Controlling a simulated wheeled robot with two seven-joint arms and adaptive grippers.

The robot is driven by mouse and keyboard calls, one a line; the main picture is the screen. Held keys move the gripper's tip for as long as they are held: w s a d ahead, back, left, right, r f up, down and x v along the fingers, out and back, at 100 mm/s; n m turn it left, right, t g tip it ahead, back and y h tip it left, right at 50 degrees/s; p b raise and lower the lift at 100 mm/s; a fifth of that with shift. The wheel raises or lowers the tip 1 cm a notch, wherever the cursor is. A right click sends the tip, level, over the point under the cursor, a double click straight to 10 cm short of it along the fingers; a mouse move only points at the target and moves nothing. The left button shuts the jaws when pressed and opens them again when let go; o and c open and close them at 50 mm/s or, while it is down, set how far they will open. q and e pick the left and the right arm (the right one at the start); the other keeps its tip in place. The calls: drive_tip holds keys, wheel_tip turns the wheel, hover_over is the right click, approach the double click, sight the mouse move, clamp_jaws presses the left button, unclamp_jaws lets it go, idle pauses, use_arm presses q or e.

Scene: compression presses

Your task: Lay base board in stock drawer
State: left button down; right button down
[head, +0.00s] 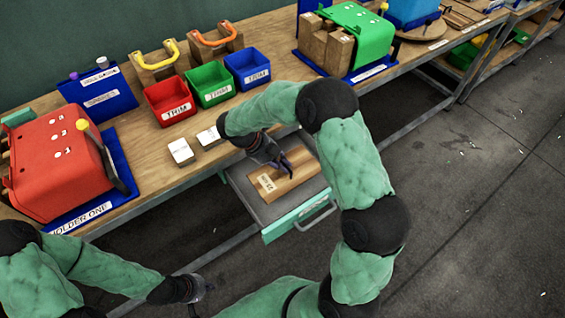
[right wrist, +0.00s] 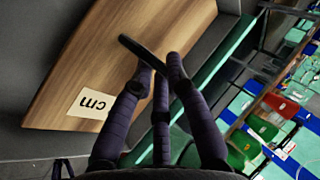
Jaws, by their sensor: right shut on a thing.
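The base board (head: 290,172) is a flat wooden board with a white label. It lies within the open stock drawer (head: 240,192), a grey tray with a green front; whether it rests on the drawer floor, I cannot tell.
On the bench (head: 150,150) stand a red press (head: 55,165), a green press (head: 362,35), and red (head: 170,100), green (head: 209,84) and blue (head: 248,68) bins. Two white-topped blocks (head: 181,152) sit near the bench edge above the drawer. The floor to the right is clear.

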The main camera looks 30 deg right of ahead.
drive_tip(key=shift+f, duration=0.25)
drive_tip(key=c, duration=1.2)
unclamp_jaws()
drive_tip(key=shift+c, duration=0.2)
drive_tip(key=shift+r, duration=0.25)
drive_tip(key=p+v, duration=0.4)
drive_tip(key=v, duration=0.8)
drive_tip(key=shift+r+p, duration=0.3)
drive_tip(key=shift+p, duration=0.1)
